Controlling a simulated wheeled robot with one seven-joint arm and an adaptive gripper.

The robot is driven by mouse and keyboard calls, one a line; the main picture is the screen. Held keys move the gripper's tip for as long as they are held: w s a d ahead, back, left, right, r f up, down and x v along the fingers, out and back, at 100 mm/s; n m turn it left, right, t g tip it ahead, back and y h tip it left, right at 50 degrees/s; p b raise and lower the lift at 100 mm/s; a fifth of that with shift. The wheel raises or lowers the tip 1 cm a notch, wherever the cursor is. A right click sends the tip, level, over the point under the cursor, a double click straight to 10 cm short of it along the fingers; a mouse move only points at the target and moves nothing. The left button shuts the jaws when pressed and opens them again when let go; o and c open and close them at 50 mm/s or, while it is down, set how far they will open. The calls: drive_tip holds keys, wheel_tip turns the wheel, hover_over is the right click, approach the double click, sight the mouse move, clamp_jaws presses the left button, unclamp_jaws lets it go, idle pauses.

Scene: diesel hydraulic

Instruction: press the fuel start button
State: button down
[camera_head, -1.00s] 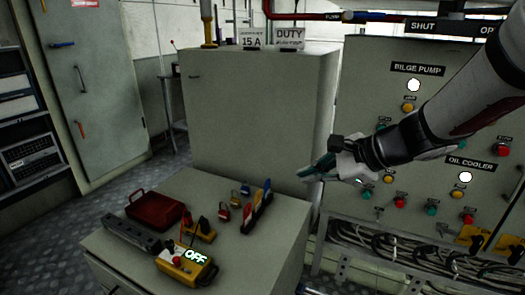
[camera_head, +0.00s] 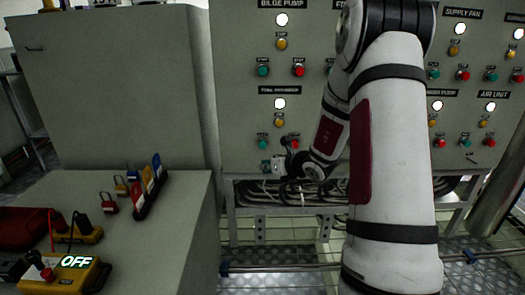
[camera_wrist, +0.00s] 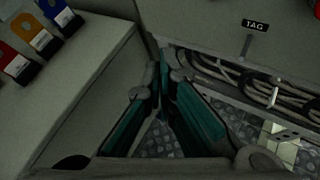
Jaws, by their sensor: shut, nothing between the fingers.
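The fuel group on the grey panel has a label (camera_head: 280,90) starting with FUEL, a lit white lamp (camera_head: 280,104), an amber light (camera_head: 279,121), a green button (camera_head: 263,145) and a red button (camera_head: 293,145). The small captions over the buttons are too small to read. My gripper (camera_head: 270,168) is just below the green button, partly hidden by my arm; I cannot tell its distance from the panel face. The wrist view shows its teal fingers (camera_wrist: 164,70) shut and empty, pointing past the panel's lower edge. No fuel button shows there.
A grey cabinet (camera_head: 115,80) and a bench (camera_head: 178,235) stand at left. The bench holds padlocks (camera_head: 108,203), colored tags in a holder (camera_head: 148,190) and a yellow meter reading OFF (camera_head: 72,276). Cables (camera_head: 290,192) run below the panel. A TAG plate (camera_wrist: 256,25) shows in the wrist view.

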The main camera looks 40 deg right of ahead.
sight(263, 145)
drive_tip(key=w+d+p, duration=0.4)
drive_tip(key=w+d, duration=0.1)
drive_tip(key=w, duration=0.2)
drive_tip(key=shift+w, duration=0.15)
idle(0.4)
drive_tip(key=shift+w, duration=0.1)
idle(1.3)
drive_tip(key=shift+w+d, duration=0.15)
drive_tip(key=shift+w, duration=0.1)
drive_tip(key=shift+w+d, duration=0.3)
drive_tip(key=shift+w, duration=0.15)
idle(0.9)
drive_tip(key=shift+s+a, duration=0.1)
drive_tip(key=shift+s, duration=0.1)
drive_tip(key=shift+s+a+r+b, duration=0.1)
drive_tip(key=shift+s+a+b, duration=0.3)
drive_tip(key=shift+s, duration=0.2)
drive_tip(key=shift+s+a, duration=0.1)
